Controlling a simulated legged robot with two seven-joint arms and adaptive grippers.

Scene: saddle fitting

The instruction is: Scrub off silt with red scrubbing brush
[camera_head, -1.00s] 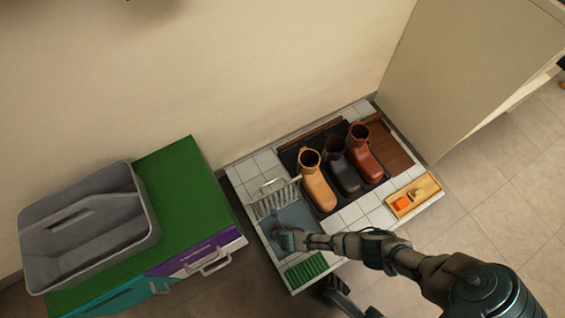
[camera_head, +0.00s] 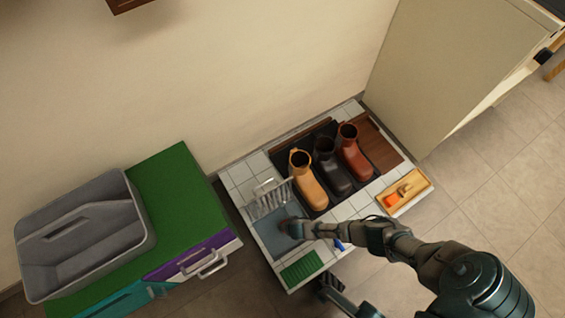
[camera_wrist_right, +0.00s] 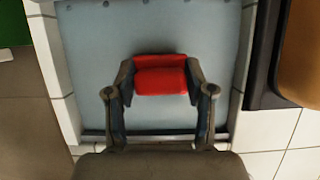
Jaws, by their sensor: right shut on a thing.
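The red scrubbing brush (camera_wrist_right: 161,75) sits between the fingers of my right gripper (camera_wrist_right: 160,88) in the right wrist view. The gripper is shut on it. The brush's underside is hidden. In the head view my right gripper (camera_head: 290,228) is over the blue-grey tray floor (camera_head: 272,243) and hides most of the brush. The same tray floor shows below the brush in the right wrist view (camera_wrist_right: 90,60). I cannot tell whether the brush touches it, and no silt is clearly visible. A dark part (camera_head: 330,289), apparently my left gripper, shows at the bottom; its jaws are unclear.
A wire rack (camera_head: 268,196) stands behind the tray floor. Tan (camera_head: 306,182), dark (camera_head: 331,168) and red-brown (camera_head: 353,154) boots stand to the right. A green ridged pad (camera_head: 301,270) lies in front. A wooden box (camera_head: 408,193) is at right, a grey caddy (camera_head: 85,235) at left.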

